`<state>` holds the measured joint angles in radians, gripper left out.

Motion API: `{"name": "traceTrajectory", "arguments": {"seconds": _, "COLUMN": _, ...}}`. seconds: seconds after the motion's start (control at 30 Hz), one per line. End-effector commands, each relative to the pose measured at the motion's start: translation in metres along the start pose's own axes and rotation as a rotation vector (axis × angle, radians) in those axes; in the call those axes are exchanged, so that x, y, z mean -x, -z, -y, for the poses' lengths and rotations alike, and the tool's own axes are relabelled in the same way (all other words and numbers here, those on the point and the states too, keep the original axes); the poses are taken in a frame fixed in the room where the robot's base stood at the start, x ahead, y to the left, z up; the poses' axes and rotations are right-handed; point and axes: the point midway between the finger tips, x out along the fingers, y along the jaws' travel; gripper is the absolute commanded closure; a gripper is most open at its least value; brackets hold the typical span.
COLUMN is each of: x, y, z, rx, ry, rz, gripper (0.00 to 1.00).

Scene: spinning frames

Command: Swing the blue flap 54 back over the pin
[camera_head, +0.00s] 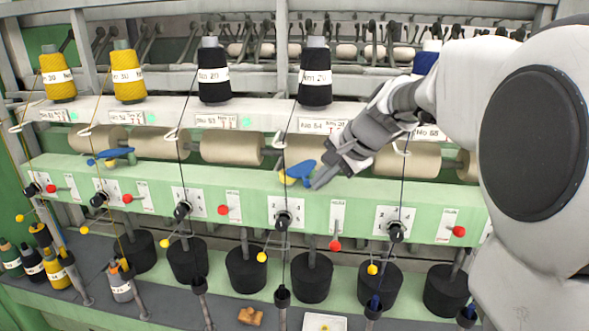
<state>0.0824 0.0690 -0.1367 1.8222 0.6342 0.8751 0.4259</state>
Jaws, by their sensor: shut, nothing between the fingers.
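A blue flap (300,170) with a yellow part at its left end sits on the green rail, below the label plate (322,126) whose number I read as 54 or 64. My gripper (318,182) is shut and empty, pointing down and left from the right. Its fingertips are at the right end of this flap; I cannot tell whether they touch it. The pin is not clearly distinguishable beside the flap. A second blue flap (112,155) lies at the left on the same rail, away from my gripper.
Beige rollers (231,148) run behind the green rail (160,180). Black yarn cones (315,75) and yellow cones (127,73) stand above. Threads hang down in front, one left of my gripper. Red-tipped levers (223,210) and black knobs (283,218) stick out below.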

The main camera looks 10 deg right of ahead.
Motion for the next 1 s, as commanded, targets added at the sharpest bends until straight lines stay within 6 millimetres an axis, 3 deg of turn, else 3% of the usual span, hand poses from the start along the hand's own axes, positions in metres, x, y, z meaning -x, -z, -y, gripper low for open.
{"name": "traceTrajectory", "arguments": {"seconds": 0.53, "x": -0.003, "y": -0.002, "z": 0.003, "rx": 0.000, "ry": 0.000, "rz": 0.000, "gripper": 1.00}}
{"name": "traceTrajectory", "arguments": {"seconds": 1.0, "x": -0.020, "y": -0.028, "z": 0.025, "rx": 0.001, "ry": 0.000, "rz": 0.001, "gripper": 1.00}}
